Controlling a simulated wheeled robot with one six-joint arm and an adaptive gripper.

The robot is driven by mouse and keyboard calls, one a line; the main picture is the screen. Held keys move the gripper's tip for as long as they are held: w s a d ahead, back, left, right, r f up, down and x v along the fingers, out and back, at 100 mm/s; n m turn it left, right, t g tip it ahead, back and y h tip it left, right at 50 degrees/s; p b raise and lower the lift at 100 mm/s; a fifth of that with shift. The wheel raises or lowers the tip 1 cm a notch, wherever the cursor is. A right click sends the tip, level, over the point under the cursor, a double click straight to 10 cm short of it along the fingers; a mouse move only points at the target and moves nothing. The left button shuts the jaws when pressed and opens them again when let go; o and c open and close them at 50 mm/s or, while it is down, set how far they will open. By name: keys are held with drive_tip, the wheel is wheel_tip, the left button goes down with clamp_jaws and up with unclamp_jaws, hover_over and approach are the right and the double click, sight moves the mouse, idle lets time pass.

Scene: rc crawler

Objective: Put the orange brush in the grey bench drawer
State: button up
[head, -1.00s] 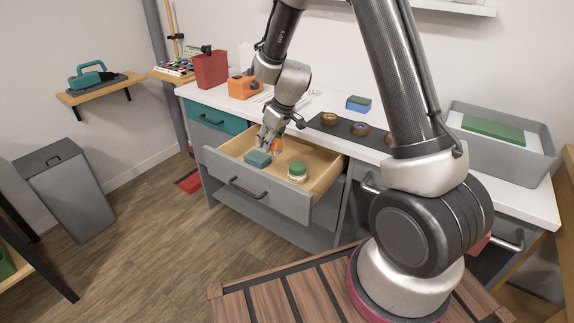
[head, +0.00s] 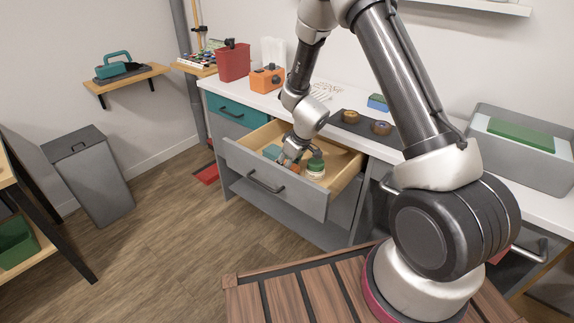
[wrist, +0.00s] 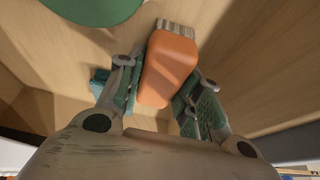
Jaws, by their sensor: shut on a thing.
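The grey bench drawer (head: 272,184) is pulled open under the white bench top, and its pale wood inside shows. My gripper (head: 288,160) reaches down into it. In the wrist view, my gripper (wrist: 166,85) has the orange brush (wrist: 168,68) between its green-padded fingers and is shut on it. The brush's grey bristles point to the top of the picture, over the wooden drawer floor. I cannot tell whether the brush touches the floor. In the head view my fingers mostly hide the brush.
In the drawer, a green-lidded jar (head: 316,166) stands right of my gripper and a teal block (head: 271,152) lies to its left. The teal drawer (head: 238,109) is shut. On the bench are an orange box (head: 267,79) and a grey bin (head: 520,145).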

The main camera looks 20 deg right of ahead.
drive_tip(key=shift+f, duration=0.1)
drive_tip(key=o, duration=1)
drive_tip(key=shift+o, duration=0.2)
drive_tip(key=s+d+r, duration=0.2)
drive_tip(key=s+r, duration=0.1)
drive_tip(key=r, duration=0.5)
drive_tip(key=s+d+r+m, duration=0.1)
drive_tip(key=s+r, duration=0.2)
drive_tip(key=r, duration=0.4)
drive_tip(key=s+d+r, duration=0.2)
drive_tip(key=s+r, duration=0.1)
drive_tip(key=r, duration=0.5)
drive_tip(key=s+d+r+m+h, duration=0.1)
drive_tip(key=s+d+r+m, duration=0.1)
drive_tip(key=s, duration=0.6)
drive_tip(key=s+d+r+m, duration=0.2)
drive_tip(key=s+d+r, duration=0.3)
drive_tip(key=s, duration=0.3)
drive_tip(key=s+d+r+m+h, duration=0.1)
drive_tip(key=s+d+r+m, duration=0.1)
drive_tip(key=s+d+r, duration=0.2)
drive_tip(key=s+r, duration=0.2)
drive_tip(key=s, duration=0.2)
drive_tip(key=shift+t+h, duration=0.3)
